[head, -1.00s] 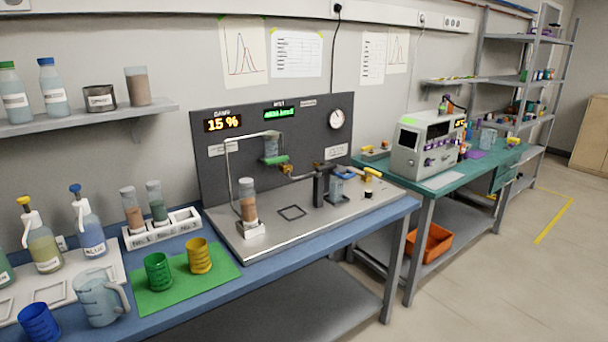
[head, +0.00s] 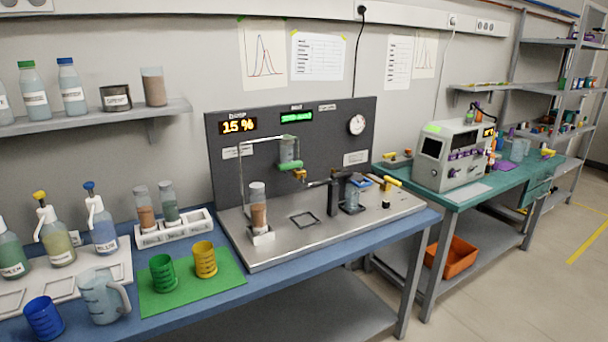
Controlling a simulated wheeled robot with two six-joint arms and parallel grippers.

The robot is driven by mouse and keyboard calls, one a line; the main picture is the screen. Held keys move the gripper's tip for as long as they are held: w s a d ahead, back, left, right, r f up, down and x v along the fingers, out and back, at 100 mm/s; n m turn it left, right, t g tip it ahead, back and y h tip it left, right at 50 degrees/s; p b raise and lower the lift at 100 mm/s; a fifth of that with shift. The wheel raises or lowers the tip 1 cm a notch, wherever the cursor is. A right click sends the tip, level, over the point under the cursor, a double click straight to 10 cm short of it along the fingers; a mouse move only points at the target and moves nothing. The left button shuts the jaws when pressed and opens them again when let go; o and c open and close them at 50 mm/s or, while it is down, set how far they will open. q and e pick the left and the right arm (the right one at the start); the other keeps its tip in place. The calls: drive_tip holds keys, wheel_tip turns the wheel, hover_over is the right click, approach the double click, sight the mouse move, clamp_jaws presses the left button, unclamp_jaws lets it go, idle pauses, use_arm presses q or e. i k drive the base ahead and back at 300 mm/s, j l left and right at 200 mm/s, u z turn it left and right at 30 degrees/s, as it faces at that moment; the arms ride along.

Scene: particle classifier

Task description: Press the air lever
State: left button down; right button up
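The classifier station stands on the blue bench, with a dark back panel (head: 235,178) and a steel base plate (head: 290,247). Several parts on it could be a lever, and no label I can read says which is the air lever. A yellow handle (head: 392,181) sticks out at the right of the plate. A black upright post (head: 333,197) with an arm pointing left stands left of it. A small yellow fitting (head: 300,174) sits below the green-collared clear vessel (head: 288,150). Neither of my grippers is in view.
A capped tube of brown particles (head: 258,212) stands at the plate's left. Green (head: 162,273) and yellow (head: 204,260) cups sit on a green mat (head: 180,299). A clear jug (head: 103,300) and bottles are further left. A grey instrument (head: 446,158) stands on the green bench at right.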

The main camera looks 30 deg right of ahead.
sight(386, 180)
drive_tip(key=l+z, duration=0.1)
drive_tip(key=l, duration=0.65)
drive_tip(key=i+l+z, duration=0.15)
drive_tip(key=l, duration=0.55)
drive_tip(key=i+l+z, duration=0.1)
drive_tip(key=l, duration=0.6)
drive_tip(key=i+l+z, duration=0.1)
drive_tip(key=l, duration=0.6)
drive_tip(key=i+l+z, duration=0.1)
drive_tip(key=i+l, duration=0.15)
drive_tip(key=l, duration=0.45)
drive_tip(key=i+l+z, duration=0.15)
drive_tip(key=l, duration=0.5)
drive_tip(key=i+l+z, duration=0.1)
drive_tip(key=i+l, duration=0.15)
drive_tip(key=l, duration=0.4)
drive_tip(key=i+l+z, duration=0.1)
drive_tip(key=i+l, duration=0.15)
drive_tip(key=l, duration=0.4)
